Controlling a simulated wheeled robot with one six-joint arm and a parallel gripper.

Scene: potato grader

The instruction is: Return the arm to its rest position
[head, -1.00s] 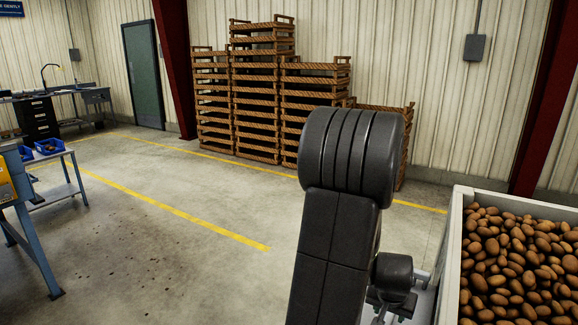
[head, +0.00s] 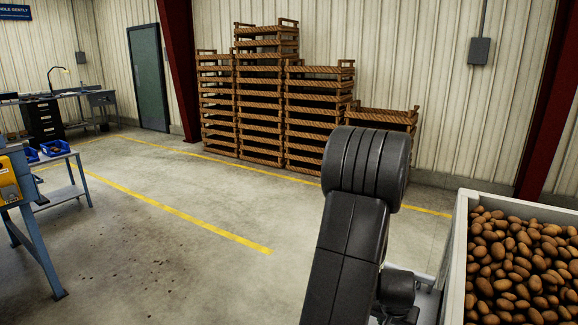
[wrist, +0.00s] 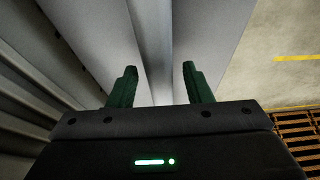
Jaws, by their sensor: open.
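My gripper (wrist: 157,85) shows in the wrist view with two green fingers held apart and nothing between them. Beyond the fingers are plain grey surfaces, which I cannot identify for certain. In the head view my dark arm rises at the lower middle, bent at a thick rounded joint. The gripper itself is hidden from the head view.
A pale bin (head: 455,258) full of potatoes (head: 520,265) stands close to the right of my arm. Stacked wooden crates (head: 262,95) stand at the back wall. A blue-legged bench (head: 35,230) is at the left.

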